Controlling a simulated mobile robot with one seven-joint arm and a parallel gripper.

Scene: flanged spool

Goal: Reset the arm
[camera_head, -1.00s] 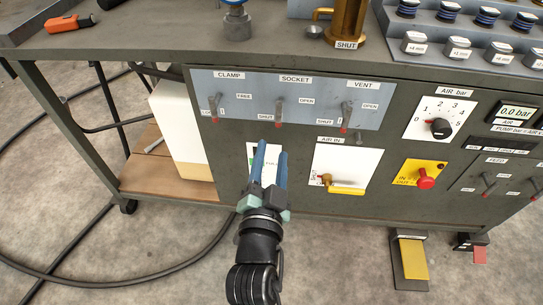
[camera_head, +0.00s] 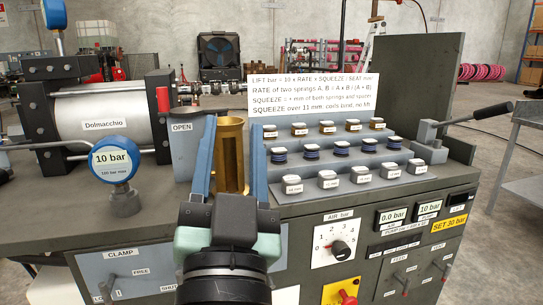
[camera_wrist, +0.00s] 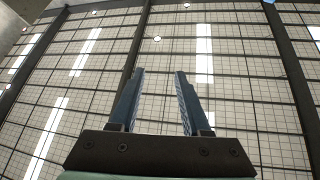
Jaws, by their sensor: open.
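My gripper (camera_head: 231,160) is raised in the head view, in front of the bench. Its two blue fingers stand apart and point upward, with nothing held between them. A brass cylinder (camera_head: 230,140) shows behind and between the fingers in that view; part of it is hidden. In the wrist view my gripper (camera_wrist: 158,100) is open and empty against a paned ceiling with bright light strips.
The bench carries a steel Dolmacchio cylinder (camera_head: 103,115), a blue 10 bar gauge (camera_head: 112,160) and a stepped rack (camera_head: 345,165) of springs and labelled blocks. A lever (camera_head: 475,116) stands at right. The front panel has an AIR knob (camera_head: 340,248) and switches.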

